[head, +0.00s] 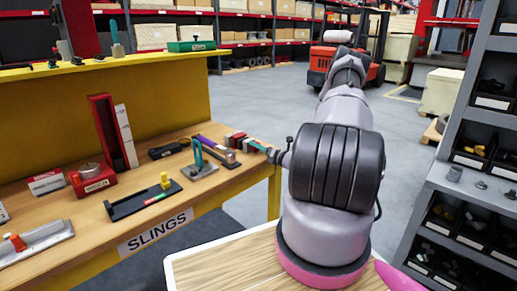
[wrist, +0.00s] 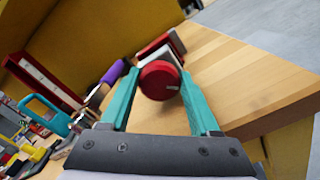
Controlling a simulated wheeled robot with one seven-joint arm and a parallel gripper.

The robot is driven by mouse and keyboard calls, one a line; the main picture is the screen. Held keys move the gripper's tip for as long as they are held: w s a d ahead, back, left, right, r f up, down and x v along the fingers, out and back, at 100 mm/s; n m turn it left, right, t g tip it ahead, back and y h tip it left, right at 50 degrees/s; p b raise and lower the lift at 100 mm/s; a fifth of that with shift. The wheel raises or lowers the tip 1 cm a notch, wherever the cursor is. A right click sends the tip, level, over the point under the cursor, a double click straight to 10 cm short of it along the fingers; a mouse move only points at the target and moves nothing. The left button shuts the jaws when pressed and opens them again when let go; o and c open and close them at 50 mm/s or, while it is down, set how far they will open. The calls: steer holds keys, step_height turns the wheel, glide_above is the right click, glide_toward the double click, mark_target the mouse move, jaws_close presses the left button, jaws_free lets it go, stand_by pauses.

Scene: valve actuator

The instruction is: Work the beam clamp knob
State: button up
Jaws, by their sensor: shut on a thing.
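The beam clamp lies near the right end of the wooden bench; its red and grey body (head: 236,139) shows in the head view and behind the knob in the wrist view (wrist: 167,50). Its round red knob (wrist: 160,81) faces the wrist camera. My gripper (wrist: 158,76) has its two teal fingers on either side of the knob and is shut on it. In the head view my gripper (head: 270,153) reaches in from the right, and the knob cannot be made out there.
A purple-handled tool (head: 217,149) and a teal-handled tool on a grey plate (head: 199,170) lie left of the clamp. A black tray (head: 143,200) and a red block (head: 90,180) stand farther left. The bench's right edge is close to my gripper.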

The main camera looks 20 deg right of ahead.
stand_by(0.3)
steer(key=o, duration=1.4)
steer(key=shift+c, duration=0.2)
